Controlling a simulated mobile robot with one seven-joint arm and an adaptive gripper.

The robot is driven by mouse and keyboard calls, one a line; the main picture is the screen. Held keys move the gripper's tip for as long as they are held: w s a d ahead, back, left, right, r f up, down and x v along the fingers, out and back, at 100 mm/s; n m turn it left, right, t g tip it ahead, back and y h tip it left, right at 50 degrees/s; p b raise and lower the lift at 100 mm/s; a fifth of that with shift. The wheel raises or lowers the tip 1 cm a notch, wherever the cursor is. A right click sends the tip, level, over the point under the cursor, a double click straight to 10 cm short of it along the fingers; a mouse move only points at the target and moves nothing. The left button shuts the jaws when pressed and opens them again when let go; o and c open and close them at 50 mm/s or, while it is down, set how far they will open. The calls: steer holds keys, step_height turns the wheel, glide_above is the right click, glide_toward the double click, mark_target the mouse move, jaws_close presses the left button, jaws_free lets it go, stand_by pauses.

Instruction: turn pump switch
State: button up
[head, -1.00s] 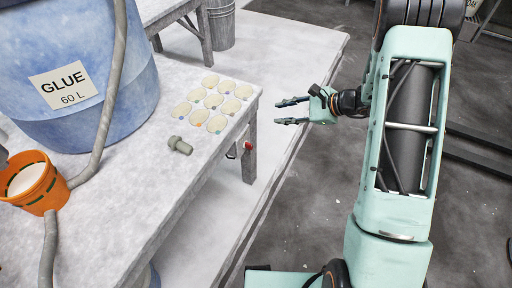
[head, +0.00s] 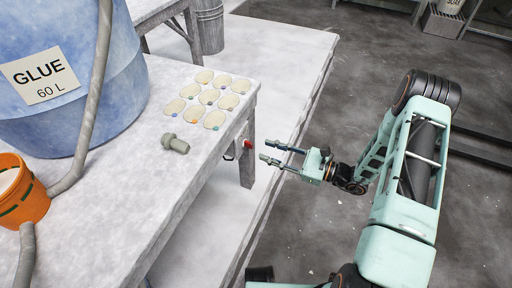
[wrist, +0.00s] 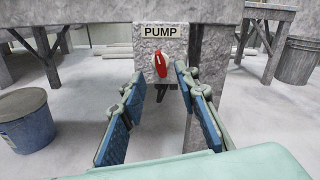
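The pump switch is a red knob (wrist: 160,64) on a grey plate under a sign reading PUMP (wrist: 161,31) in the wrist view. In the head view the red knob (head: 248,144) shows at the table's right edge, by the leg. My gripper (head: 272,157) is open and empty, just right of the knob in the head view, its fingers pointing toward it. In the wrist view my gripper (wrist: 156,85) has its blue-padded fingers spread, with the knob between and beyond the tips. I see no contact.
The table (head: 125,205) carries a blue glue tank (head: 100,100), a grey hose, an orange pail (head: 22,195), a grey bolt-like piece (head: 174,144) and several pale discs. A table leg (wrist: 204,85) stands just right of the switch. The floor right of the table is open.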

mark_target(252, 145)
steer(key=x, duration=0.5)
steer(key=shift+w, duration=0.1)
jaws_close()
